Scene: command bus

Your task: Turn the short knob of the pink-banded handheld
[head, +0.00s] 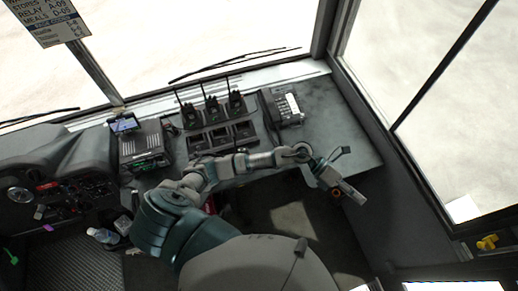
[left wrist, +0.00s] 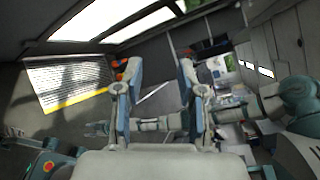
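Three black handhelds with antennas stand in a charging rack (head: 220,137) on the dash shelf in the head view: a left one (head: 190,117), a middle one (head: 212,109) and a right one (head: 236,103). Their bands and knobs are too small to tell apart, so I cannot say which is pink-banded. My left gripper (head: 352,175) is right of the rack, near the shelf's right front edge, apart from the handhelds. Its fingers (left wrist: 158,90) are spread and empty in the left wrist view. Another arm in the left wrist view ends in a small gripper (left wrist: 97,128); its fingers are unclear.
A black radio unit (head: 145,146) with a small screen (head: 125,123) stands left of the rack. A keypad device (head: 284,106) stands right of it. The shelf (head: 340,137) is bare at the right. A paper sign (head: 48,20) hangs upper left.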

